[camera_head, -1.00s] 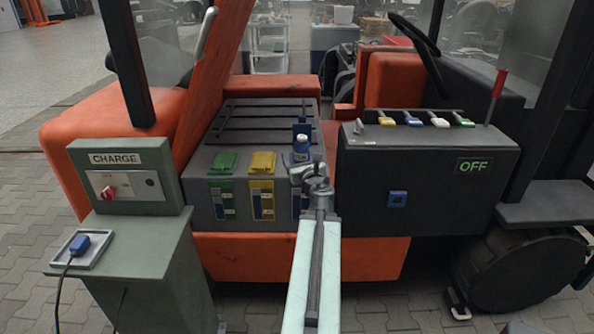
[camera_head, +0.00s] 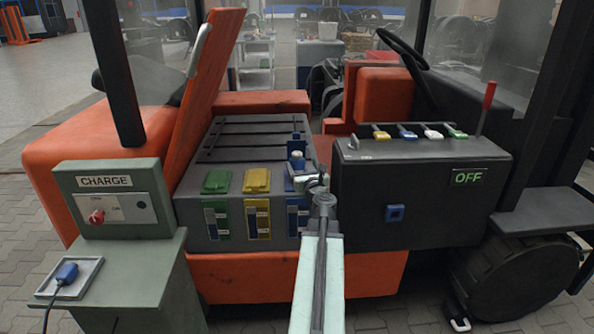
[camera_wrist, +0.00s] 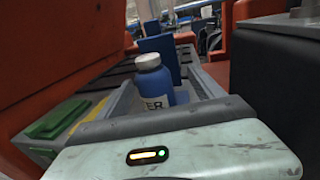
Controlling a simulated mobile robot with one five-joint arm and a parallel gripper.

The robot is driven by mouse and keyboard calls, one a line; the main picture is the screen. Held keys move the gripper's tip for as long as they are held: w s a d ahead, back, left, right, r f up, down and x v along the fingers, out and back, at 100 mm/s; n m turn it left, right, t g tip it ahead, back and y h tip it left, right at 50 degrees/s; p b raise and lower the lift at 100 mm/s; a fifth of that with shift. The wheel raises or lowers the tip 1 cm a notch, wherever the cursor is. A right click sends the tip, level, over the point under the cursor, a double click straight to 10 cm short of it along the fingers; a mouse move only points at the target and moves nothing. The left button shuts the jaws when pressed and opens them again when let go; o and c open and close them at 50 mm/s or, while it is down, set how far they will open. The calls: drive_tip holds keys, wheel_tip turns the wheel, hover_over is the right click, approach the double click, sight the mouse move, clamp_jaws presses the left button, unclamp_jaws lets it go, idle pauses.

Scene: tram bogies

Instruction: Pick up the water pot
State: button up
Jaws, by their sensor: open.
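The water pot (camera_head: 298,161) is a blue bottle with a pale cap. It stands upright in the open blue compartment, the rightmost of the three on the grey box. In the wrist view the water pot (camera_wrist: 153,84) shows its cap and part of a white label ending in "ER". My gripper (camera_head: 311,182) is open and empty, in front of the pot and slightly to its right, apart from it as far as I can tell. Its fingers are small and indistinct in the head view. The pot's lower part is hidden.
The blue lid (camera_wrist: 158,48) stands raised behind the pot. Closed green (camera_head: 217,182) and yellow (camera_head: 257,180) lids lie to its left. A black box (camera_head: 425,195) marked OFF stands close on the right. A green charge post (camera_head: 115,200) stands at left.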

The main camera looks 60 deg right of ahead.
drive_tip(key=x, duration=0.3)
drive_tip(key=shift+w+f, duration=0.1)
drive_tip(key=shift+w, duration=0.2)
drive_tip(key=shift+w+a, duration=0.25)
drive_tip(key=shift+w, duration=0.05)
drive_tip(key=shift+a, duration=0.15)
drive_tip(key=shift+c, duration=1.2)
clamp_jaws()
wheel_tip(320, 180, up, 10)
drive_tip(key=p, duration=1)
drive_tip(key=shift+s+r, duration=0.1)
drive_tip(key=shift+r, duration=0.1)
